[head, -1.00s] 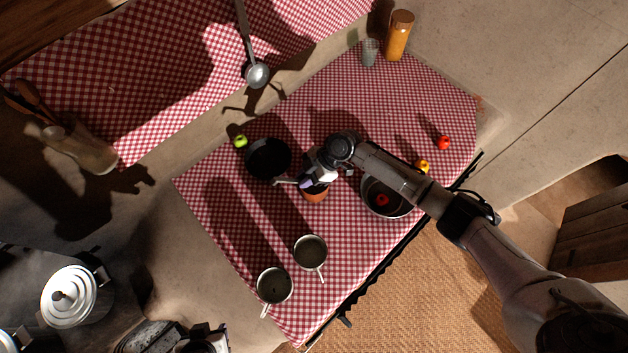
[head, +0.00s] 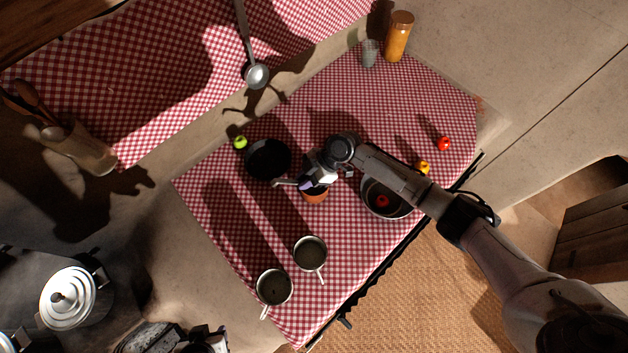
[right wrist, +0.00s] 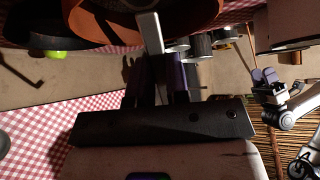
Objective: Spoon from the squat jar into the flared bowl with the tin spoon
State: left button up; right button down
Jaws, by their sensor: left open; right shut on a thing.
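The terracotta squat jar (head: 316,196) stands on the checked cloth, partly hidden under my right gripper (head: 312,182). The black flared bowl (head: 268,159) is just up and left of it. My right gripper is shut on the tin spoon; a grey metal end of the spoon (head: 284,183) sticks out to the left. In the right wrist view, the spoon's flat handle (right wrist: 150,32) rises from between the fingers in front of the terracotta jar (right wrist: 195,14). The spoon's bowl and the jar's contents are hidden. My left gripper (right wrist: 265,77) is open and empty, away from the cloth.
A steel pot (head: 372,207) with a red thing inside stands right of the jar, under my right arm. Two saucepans (head: 310,252) (head: 273,287) stand below. A green fruit (head: 240,142) lies beside the black bowl. The cloth at upper right is mostly clear.

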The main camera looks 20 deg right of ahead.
aim_at(296, 182)
jog(key=shift+r, duration=0.1)
jog(key=shift+r+p, duration=1.35)
jog(key=shift+r, duration=0.45)
jog(key=shift+r+p, duration=0.8)
jog(key=shift+r, duration=0.55)
